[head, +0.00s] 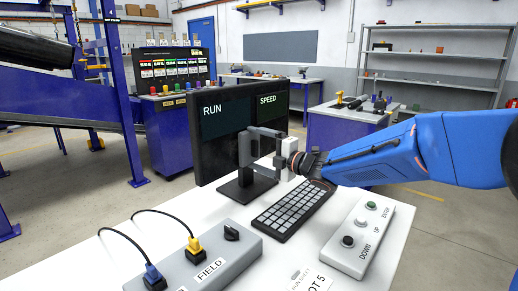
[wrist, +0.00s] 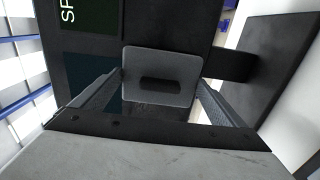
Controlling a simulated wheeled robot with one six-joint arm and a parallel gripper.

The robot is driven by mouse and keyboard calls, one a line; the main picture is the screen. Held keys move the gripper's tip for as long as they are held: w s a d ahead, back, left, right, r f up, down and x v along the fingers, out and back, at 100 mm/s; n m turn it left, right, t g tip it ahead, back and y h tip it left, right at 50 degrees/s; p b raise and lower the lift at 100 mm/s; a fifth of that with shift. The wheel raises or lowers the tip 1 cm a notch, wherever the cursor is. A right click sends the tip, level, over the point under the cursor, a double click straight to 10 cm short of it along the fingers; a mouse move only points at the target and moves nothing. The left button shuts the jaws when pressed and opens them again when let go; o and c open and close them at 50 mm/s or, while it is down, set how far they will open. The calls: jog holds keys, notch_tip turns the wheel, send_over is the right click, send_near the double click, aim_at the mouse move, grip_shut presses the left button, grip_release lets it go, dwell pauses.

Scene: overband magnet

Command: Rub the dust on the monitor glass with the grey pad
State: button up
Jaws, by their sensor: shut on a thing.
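The monitor (head: 222,160) stands on the white table, its dark glass showing RUN and SPEED panels. My gripper (head: 265,150) is in front of its right half, below the SPEED panel. In the wrist view, the grey pad (wrist: 160,62), a rounded plate with a dark grip, sits between my two fingertips. My gripper is shut on it. The pad lies over the glass beside the panels; whether it touches the glass I cannot tell. A faint greyish speckled patch (wrist: 143,107), perhaps dust, shows below the pad in the wrist view. The pad hides the glass behind it.
A keyboard (head: 292,205) lies in front of the monitor. A button box (head: 360,236) stands to its right, and a grey FIELD box (head: 205,262) with cables is at the front left. Shelves (head: 435,75) and a control desk (head: 172,130) stand behind.

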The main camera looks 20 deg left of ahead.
aim_at(232, 152)
jog(key=shift+s+a, duration=0.5)
jog(key=shift+s, duration=0.5)
jog(key=shift+s+a, duration=0.45)
jog(key=shift+s, duration=0.5)
jog(key=shift+s+a, duration=0.5)
jog(key=shift+s, duration=0.5)
jog(key=shift+s+d, duration=0.1)
jog(key=shift+v, duration=2.8)
jog(key=shift+d, duration=0.15)
jog(key=shift+v, duration=1.35)
